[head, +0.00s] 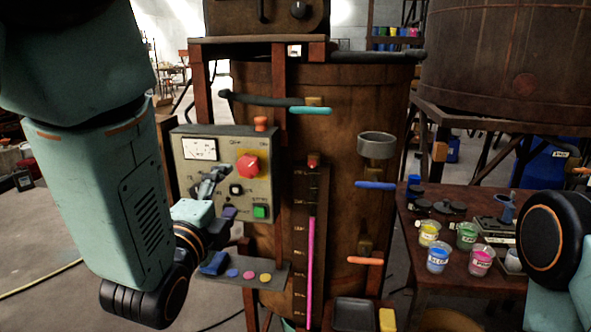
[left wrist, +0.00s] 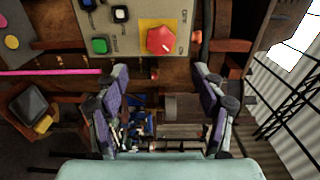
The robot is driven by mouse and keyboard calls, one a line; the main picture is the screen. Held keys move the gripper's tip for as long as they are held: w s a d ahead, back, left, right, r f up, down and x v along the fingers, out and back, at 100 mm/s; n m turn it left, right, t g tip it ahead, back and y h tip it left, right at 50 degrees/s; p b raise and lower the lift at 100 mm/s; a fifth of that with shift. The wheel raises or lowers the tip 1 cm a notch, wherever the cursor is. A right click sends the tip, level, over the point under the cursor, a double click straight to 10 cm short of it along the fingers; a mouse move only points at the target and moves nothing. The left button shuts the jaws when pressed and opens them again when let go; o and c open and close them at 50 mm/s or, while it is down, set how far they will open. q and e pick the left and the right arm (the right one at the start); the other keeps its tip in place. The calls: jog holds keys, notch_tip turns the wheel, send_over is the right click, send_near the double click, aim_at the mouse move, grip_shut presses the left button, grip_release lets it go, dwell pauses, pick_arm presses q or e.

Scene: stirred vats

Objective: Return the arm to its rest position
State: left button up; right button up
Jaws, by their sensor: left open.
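My left arm comes in from the left, and its gripper (head: 212,184) is in front of the lower left of the grey control panel (head: 218,142). In the left wrist view the left gripper (left wrist: 162,82) has its two purple-padded fingers spread wide apart, with nothing held between them. The panel's red knob on its yellow plate (head: 247,167) also shows in the left wrist view (left wrist: 161,40), just beyond the fingers. The green button (head: 260,211) is to the right of the gripper. Part of my right arm shows at the right edge; its gripper is out of view.
A brown vat (head: 343,205) stands behind the panel, with a pink level column (head: 311,262) and coloured handles. A small shelf (head: 240,275) with coloured discs juts out below the panel. A table (head: 433,257) with paint cups stands at right. Open floor shows at left.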

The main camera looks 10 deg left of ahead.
pick_arm(q)
jog(key=s+a+f+n+g+b, duration=0.1)
jog(key=s+f+n+g, duration=0.3)
jog(key=f, duration=0.5)
jog(key=s+a+f+n+g+b, duration=0.1)
jog(key=s+f+n+g, duration=0.2)
jog(key=f+n, duration=0.45)
jog(key=s+a+f+n+g+b, duration=0.1)
jog(key=s+f+n+g, duration=0.25)
jog(key=f, duration=0.75)
jog(key=s+f+n+g+b, duration=0.1)
jog(key=s+f+g, duration=0.2)
jog(key=s+f, duration=0.6)
jog(key=s+f+n+g+b, duration=0.2)
jog(key=s+f+g, duration=0.2)
jog(key=s+f, duration=0.6)
jog(key=s, duration=0.5)
jog(key=shift+s+a+n+y, duration=0.15)
jog(key=shift+s+n+y, duration=0.15)
jog(key=shift+s, duration=0.1)
jog(key=shift+g, duration=0.25)
jog(key=shift+c, duration=0.2)
